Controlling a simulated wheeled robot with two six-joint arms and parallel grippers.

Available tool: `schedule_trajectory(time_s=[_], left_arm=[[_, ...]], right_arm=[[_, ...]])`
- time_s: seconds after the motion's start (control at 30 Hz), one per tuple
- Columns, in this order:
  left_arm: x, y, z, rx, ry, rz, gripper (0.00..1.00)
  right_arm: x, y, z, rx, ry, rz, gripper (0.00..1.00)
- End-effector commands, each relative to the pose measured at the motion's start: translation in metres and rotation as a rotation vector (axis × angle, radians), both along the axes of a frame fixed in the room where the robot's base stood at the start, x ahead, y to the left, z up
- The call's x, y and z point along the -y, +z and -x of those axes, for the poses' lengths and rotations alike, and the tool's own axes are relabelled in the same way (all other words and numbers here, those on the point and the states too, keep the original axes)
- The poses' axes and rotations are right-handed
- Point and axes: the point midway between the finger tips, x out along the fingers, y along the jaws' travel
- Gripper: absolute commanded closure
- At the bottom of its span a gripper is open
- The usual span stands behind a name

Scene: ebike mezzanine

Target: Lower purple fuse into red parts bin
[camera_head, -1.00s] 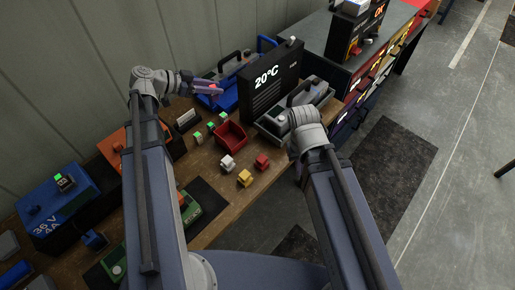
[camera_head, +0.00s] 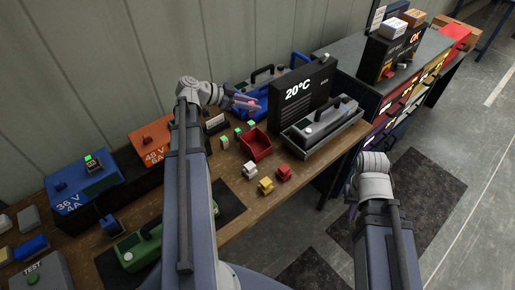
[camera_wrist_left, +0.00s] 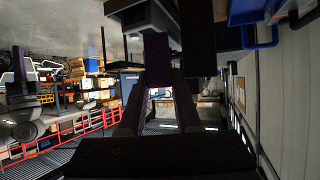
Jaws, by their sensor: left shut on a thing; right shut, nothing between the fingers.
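The red parts bin (camera_head: 268,153) stands open on the wooden bench in the head view, near the bench's middle. My left gripper (camera_head: 246,102) is above the bench, up and slightly left of the bin in the picture, pointing right. It is shut on the purple fuse, which shows as a dark purple block (camera_wrist_left: 157,58) between the fingers in the left wrist view. In the head view the fuse is too small to make out clearly. My right gripper (camera_head: 352,195) is shut and empty, mostly hidden behind its wrist, off the bench's front edge.
White (camera_head: 250,169), yellow (camera_head: 266,186) and red (camera_head: 284,173) small blocks stand before the bin. Small green-topped blocks (camera_head: 237,133) stand left of it. A black 20°C panel (camera_head: 300,92) and a grey case (camera_head: 322,122) stand to its right. A blue bin (camera_head: 250,106) is behind.

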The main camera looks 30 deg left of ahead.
Motion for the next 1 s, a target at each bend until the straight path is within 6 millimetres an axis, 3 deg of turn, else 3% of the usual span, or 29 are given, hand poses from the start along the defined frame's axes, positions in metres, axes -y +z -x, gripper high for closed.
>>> schedule_trajectory(time_s=[0.6,1.0], left_arm=[[0.000,-0.085,0.000,0.000,0.000,0.000,1.00],[0.000,-0.092,0.000,0.000,0.000,0.000,1.00]], right_arm=[[0.000,-0.086,0.000,0.000,-0.002,0.000,1.00],[0.000,-0.092,0.000,0.000,-0.002,0.000,1.00]])
